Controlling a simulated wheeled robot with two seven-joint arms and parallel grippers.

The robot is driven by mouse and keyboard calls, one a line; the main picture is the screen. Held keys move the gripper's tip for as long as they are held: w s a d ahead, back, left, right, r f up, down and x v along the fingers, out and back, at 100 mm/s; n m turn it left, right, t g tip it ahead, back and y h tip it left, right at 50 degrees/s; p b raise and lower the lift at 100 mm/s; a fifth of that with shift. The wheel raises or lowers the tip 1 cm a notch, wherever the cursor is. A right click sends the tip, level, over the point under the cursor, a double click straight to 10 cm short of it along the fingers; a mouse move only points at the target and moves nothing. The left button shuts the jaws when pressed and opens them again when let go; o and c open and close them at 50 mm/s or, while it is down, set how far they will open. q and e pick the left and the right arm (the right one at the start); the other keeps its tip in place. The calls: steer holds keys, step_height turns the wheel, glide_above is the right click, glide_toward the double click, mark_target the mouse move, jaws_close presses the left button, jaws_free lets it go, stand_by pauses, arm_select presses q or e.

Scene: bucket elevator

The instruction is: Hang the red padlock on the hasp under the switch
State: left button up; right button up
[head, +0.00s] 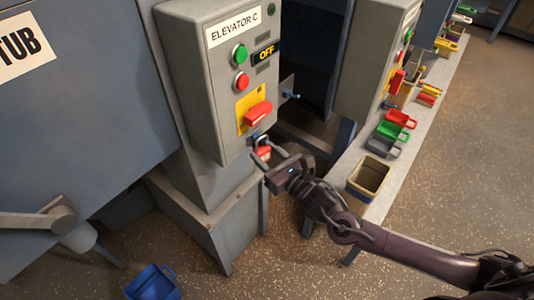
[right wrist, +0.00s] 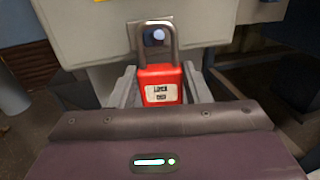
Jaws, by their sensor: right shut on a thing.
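The red padlock (right wrist: 161,86) is upright between the fingers of my right gripper (right wrist: 161,92), its label facing the wrist camera and its grey shackle up. In the head view the padlock (head: 264,152) shows small below the red switch (head: 257,114) on the yellow plate of the ELEVATOR C box. My right gripper (head: 264,157) is shut on the padlock body there. The hasp (right wrist: 152,36) is a small grey plate behind the shackle, with a pale blue round spot inside the loop. I cannot tell whether the shackle passes through the hasp. My left gripper is not in view.
The grey control box (head: 210,80) overhangs a grey pedestal. A bench (head: 350,205) at right holds an open bin (head: 369,178) and coloured padlocks (head: 393,131). A blue bin (head: 153,282) stands on the floor.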

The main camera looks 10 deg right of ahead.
steer(key=shift+f, duration=0.1)
stand_by(0.3)
steer(key=o, duration=1.1)
steer(key=shift+s, duration=0.15)
steer(key=w+d+p+v, duration=0.1)
steer(key=d+p+v, duration=0.1)
steer(key=v, duration=0.7)
steer(key=shift+s+f+p, duration=0.3)
steer(key=shift+f+p, duration=0.05)
steer(key=shift+p, duration=0.4)
steer(key=shift+d, duration=0.1)
